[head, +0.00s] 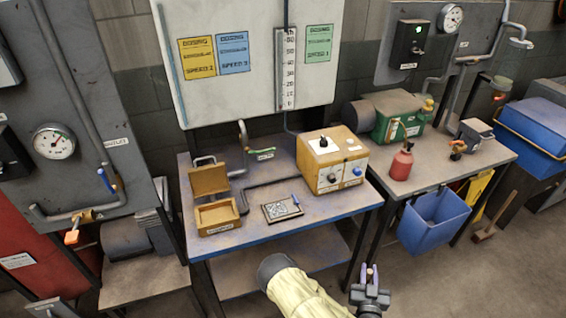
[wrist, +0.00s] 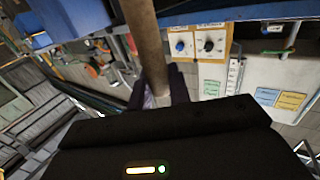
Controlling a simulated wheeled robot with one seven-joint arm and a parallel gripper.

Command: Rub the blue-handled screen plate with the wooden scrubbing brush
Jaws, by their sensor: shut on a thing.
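The screen plate (head: 282,208) lies flat on the metal workbench, a small dark-framed plate with a pale patterned face and a blue handle (head: 296,199) at its right side. My gripper (head: 370,275) is in front of the bench, low and to the right of the plate, well apart from it. In the wrist view my gripper (wrist: 160,92) is shut on a round brown wooden handle (wrist: 146,40), seemingly that of the scrubbing brush. The handle runs up out of that picture; the bristles are not visible.
On the bench (head: 325,212) stand an open wooden box (head: 218,217) left of the plate and a yellow control box (head: 332,165) behind it. Rightward are a red bottle (head: 401,163), a hanging blue bin (head: 435,220) and a wooden-handled broom (head: 486,234) on the floor.

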